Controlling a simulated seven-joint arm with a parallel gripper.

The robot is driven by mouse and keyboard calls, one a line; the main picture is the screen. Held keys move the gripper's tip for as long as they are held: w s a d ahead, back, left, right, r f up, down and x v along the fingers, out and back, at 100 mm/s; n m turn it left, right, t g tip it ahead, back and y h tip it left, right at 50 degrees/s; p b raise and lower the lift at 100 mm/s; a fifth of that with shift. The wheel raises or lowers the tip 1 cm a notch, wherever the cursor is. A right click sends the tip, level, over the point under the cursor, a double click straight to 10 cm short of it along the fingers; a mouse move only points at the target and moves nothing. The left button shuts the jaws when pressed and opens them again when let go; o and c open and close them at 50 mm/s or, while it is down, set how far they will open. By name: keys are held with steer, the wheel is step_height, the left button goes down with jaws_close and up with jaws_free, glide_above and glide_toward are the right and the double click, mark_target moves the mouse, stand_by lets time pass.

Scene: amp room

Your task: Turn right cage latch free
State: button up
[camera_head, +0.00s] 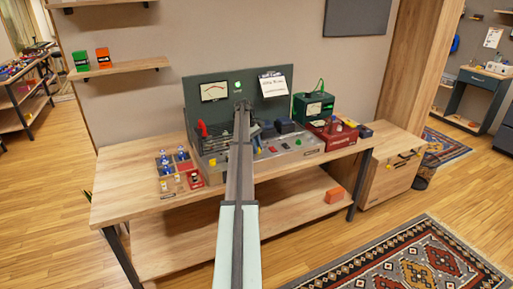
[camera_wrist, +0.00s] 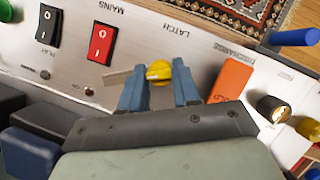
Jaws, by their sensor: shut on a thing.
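The yellow latch knob (camera_wrist: 159,70) sits by the LATCH lettering on the pale front panel (camera_wrist: 205,62) in the wrist view. My gripper (camera_wrist: 159,92) has its two blue fingers on either side of the knob and is shut on it. A flat grey bar shows beside the left finger, partly hidden. The knob's lower part and base are hidden by my gripper. In the head view the amp chassis (camera_head: 308,148) stands on the workbench, and my arm covers its middle. I cannot make out my gripper's fingers there.
In the wrist view, a red switch (camera_wrist: 102,38), a black switch (camera_wrist: 48,24) and an orange tab (camera_wrist: 231,79) flank the fingers. In the head view, a green meter box (camera_head: 313,107) and red tray (camera_head: 333,135) stand right; small parts (camera_head: 172,168) lie left.

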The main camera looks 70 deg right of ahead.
steer(key=o, duration=1)
steer(key=v, duration=1.3)
steer(key=shift+w+r, duration=0.1)
steer(key=shift+r, duration=0.25)
